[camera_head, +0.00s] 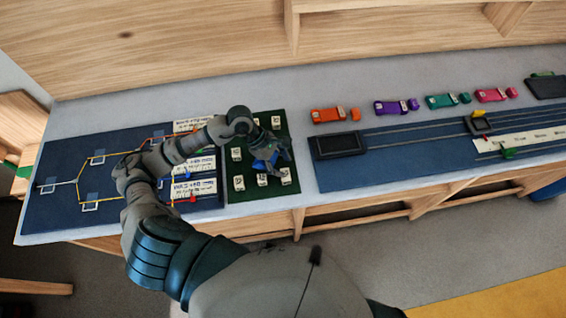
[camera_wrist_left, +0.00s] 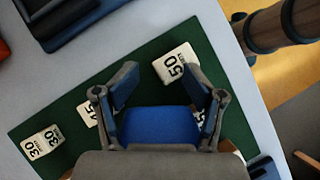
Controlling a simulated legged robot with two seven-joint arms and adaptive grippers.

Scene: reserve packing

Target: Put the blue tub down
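The gap between the tub and the mat is hard to judge. The tub's lower part is hidden. My right gripper is in neither view.
White number tiles, including a 50 tile (camera_wrist_left: 176,65) and a 30 tile (camera_wrist_left: 42,142), lie on the green mat around the gripper. A blue route board (camera_head: 60,205) lies to the left. A blue track board (camera_head: 400,160) and several coloured toy vehicles are to the right.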

